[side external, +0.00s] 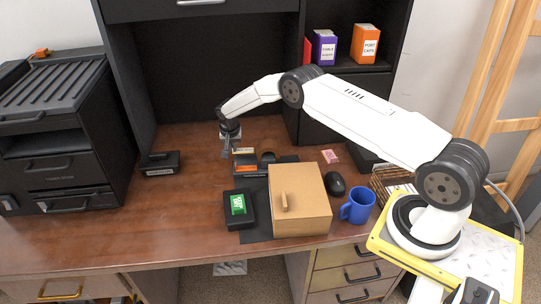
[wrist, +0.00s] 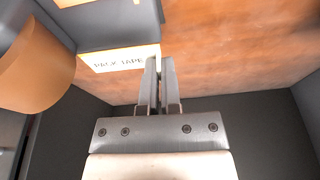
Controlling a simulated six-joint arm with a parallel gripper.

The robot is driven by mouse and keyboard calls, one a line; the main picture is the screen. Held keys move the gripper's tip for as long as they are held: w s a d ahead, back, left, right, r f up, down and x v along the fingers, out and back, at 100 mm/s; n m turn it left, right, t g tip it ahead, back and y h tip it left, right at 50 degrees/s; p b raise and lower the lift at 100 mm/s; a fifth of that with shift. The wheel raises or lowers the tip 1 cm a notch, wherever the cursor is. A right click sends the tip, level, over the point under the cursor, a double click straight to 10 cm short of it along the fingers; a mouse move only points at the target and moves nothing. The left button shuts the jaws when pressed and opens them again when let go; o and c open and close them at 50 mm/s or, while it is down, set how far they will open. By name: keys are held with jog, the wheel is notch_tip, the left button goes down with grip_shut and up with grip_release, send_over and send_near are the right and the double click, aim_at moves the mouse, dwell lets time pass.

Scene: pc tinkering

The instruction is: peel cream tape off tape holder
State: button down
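The tape holder (side external: 251,169) stands on the desk near the back of the dark mat, with a cream strip along its top. In the wrist view, the dark grey holder (wrist: 115,25) carries a cream band lettered "PACK TAPE" (wrist: 120,60). A tan rounded part (wrist: 38,68) sits at its left. My gripper (side external: 225,155) is just left of the holder, pointing down. In the wrist view my gripper's fingertips (wrist: 158,62) are close together at the band's right end. Cream shows between the tips, but whether they pinch it is unclear.
A tan box with a handle (side external: 301,200) and a black device with a green screen (side external: 239,208) lie in front. A blue mug (side external: 357,207) and a black mouse (side external: 335,184) are to the right. The desk left of my gripper is mostly clear, except a small black box (side external: 160,164).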

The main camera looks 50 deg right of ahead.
jog(key=shift+r, duration=2.45)
